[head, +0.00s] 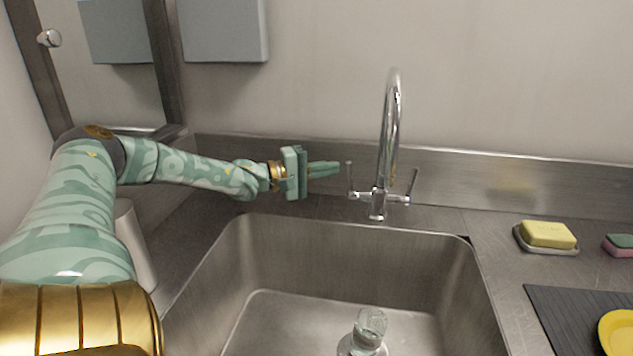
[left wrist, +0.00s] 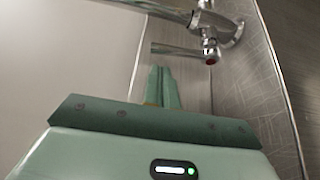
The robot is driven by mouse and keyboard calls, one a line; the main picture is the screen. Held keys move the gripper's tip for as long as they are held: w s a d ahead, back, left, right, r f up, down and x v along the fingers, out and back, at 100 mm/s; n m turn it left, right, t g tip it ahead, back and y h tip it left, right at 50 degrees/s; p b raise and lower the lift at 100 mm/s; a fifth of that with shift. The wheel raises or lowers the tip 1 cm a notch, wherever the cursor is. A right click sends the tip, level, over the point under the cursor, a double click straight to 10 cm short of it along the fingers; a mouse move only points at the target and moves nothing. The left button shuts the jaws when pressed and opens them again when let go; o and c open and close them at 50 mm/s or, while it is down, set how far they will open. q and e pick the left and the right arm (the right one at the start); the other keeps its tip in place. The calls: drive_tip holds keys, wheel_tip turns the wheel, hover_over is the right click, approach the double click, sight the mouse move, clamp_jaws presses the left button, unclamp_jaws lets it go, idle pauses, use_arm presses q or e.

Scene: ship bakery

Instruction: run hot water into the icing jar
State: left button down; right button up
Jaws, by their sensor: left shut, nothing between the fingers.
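A clear glass jar (head: 368,328) stands in the steel sink basin, cut off by the bottom edge of the head view. The chrome tap (head: 389,125) rises behind the basin, with a lever on each side. No water stream shows. My left gripper (head: 335,165) is shut and empty, its fingertips pointing right, just left of the tap's left lever (head: 350,178). In the left wrist view the closed fingers (left wrist: 162,88) point toward a chrome lever (left wrist: 178,50) with a red mark at its base. I cannot tell whether they touch it. My right gripper is out of view.
The sink (head: 300,235) has a raised back panel. A yellow soap (head: 547,234) on a dish, a sponge (head: 620,243) and a dark mat (head: 560,310) with a yellow item (head: 618,332) lie right of it. A pale cylinder (head: 135,245) stands left, behind my arm.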

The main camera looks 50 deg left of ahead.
use_arm(q)
drive_tip(key=b+x, duration=0.1)
drive_tip(key=x, duration=0.2)
drive_tip(key=shift+r, duration=0.15)
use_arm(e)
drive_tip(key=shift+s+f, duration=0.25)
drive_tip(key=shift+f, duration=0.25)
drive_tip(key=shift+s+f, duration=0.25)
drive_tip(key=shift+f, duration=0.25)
use_arm(q)
drive_tip(key=shift+s, duration=0.1)
drive_tip(key=shift+s+d+r+p, duration=0.2)
drive_tip(key=shift+s+d+p, duration=0.2)
drive_tip(key=shift+s+d, duration=0.2)
drive_tip(key=shift+s+d+f, duration=0.1)
drive_tip(key=shift+s+f, duration=0.1)
drive_tip(key=shift+f, duration=0.05)
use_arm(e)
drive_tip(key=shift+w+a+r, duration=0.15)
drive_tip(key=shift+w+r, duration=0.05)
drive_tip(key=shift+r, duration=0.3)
